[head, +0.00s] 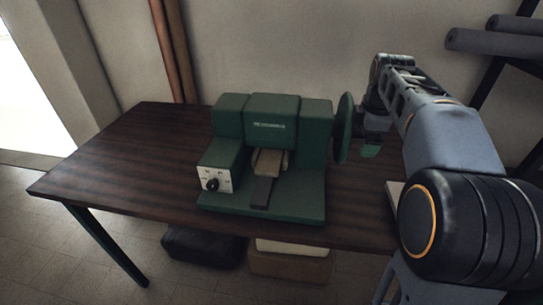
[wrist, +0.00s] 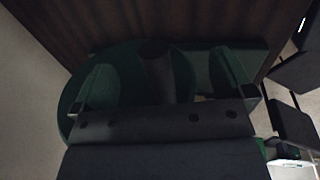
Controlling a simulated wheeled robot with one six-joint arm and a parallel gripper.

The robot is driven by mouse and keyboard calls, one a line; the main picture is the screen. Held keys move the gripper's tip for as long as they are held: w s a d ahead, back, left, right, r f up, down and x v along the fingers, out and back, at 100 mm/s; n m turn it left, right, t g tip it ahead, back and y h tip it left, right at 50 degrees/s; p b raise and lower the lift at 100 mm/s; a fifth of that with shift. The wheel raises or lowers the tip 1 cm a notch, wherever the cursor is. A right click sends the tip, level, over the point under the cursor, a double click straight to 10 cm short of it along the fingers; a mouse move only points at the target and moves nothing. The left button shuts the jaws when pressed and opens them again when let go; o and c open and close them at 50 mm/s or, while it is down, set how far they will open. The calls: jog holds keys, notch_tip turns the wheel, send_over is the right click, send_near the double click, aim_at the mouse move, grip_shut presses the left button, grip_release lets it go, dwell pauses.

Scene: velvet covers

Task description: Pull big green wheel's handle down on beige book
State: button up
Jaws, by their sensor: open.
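The green machine (head: 270,120) stands on the table. Its big green wheel (head: 344,128) is on its right side, seen nearly edge-on. A beige block (head: 270,161), apparently the beige book, lies in the machine's middle opening. My gripper (head: 371,142) is just right of the wheel. In the wrist view the wheel (wrist: 75,95) fills the left, and a dark rounded bar (wrist: 157,72), likely its handle, shows between the two spread fingers (wrist: 160,82). The fingers are open; I cannot tell if they touch the bar. The handle is hidden in the head view.
The dark wooden table (head: 120,150) is clear to the machine's left. A white panel with a black knob (head: 212,185) is on the machine's front left. A black bag (head: 203,246) and a brown box (head: 290,265) are below the table. Grey rolls (head: 490,41) are at upper right.

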notch_tip(320, 180, up, 7)
jog(key=s+p, duration=0.1)
jog(key=p, duration=0.4)
jog(key=shift+s+a+p, duration=0.15)
jog(key=shift+s+p, duration=0.05)
jog(key=shift+p, duration=0.2)
jog(key=s+a+f+m+p, duration=0.2)
jog(key=s+a+f+m, duration=0.2)
jog(key=s+m, duration=0.4)
jog(key=s+a+f+m+t+p, duration=0.1)
jog(key=s+a+f+m+p, duration=0.2)
jog(key=s+m, duration=0.4)
jog(key=s+a+f, duration=0.1)
jog(key=s+a, duration=0.1)
jog(key=shift+a+f+m, duration=0.4)
jog(key=shift+s, duration=0.1)
jog(key=shift+c, duration=0.4)
